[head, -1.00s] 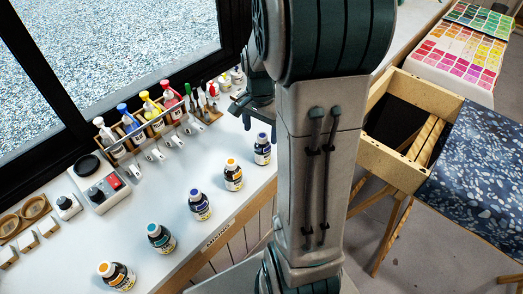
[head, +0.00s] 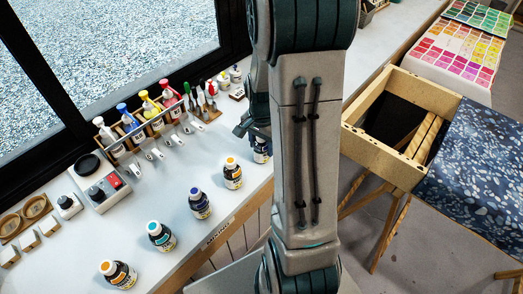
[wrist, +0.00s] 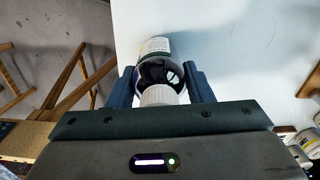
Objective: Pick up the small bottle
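The small bottle is the rightmost in the front row of ink bottles. In the head view this small bottle (head: 262,155) stands on the white counter, its top partly hidden by my gripper (head: 256,131). In the wrist view the small bottle (wrist: 153,72) has a pale ribbed cap close to the palm, a dark shiny shoulder and a pale label. My gripper (wrist: 160,76) is open around it, one blue finger on each side. The gaps are narrow, and contact is hard to judge.
Other ink bottles stand in a row to the left, the nearest with an orange cap (head: 232,173). A wooden rack (head: 148,128) of squeeze bottles stands behind. The counter's front edge (head: 225,212) is close. An open wooden box (head: 375,150) is at the right.

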